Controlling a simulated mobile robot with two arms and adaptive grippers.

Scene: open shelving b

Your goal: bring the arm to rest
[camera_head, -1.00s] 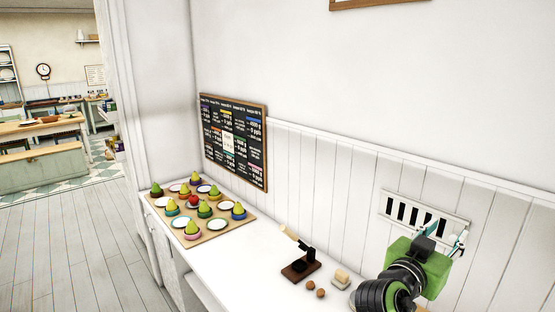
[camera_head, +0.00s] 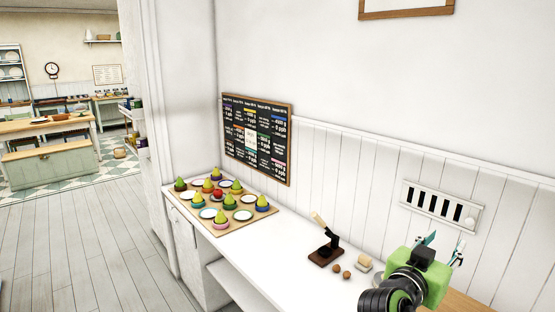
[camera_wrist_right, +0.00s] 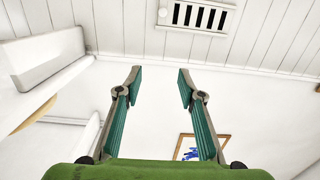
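My right gripper (camera_head: 440,248) is at the lower right of the head view, raised above the right part of the white counter, near the panelled wall. In the right wrist view its two teal-padded fingers (camera_wrist_right: 159,88) are spread wide apart with nothing between them. It touches no object that I can see. My left gripper is in neither view.
The white counter (camera_head: 277,258) runs along the wall. A chalkboard (camera_head: 257,138) leans behind. Open floor (camera_head: 80,250) lies left.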

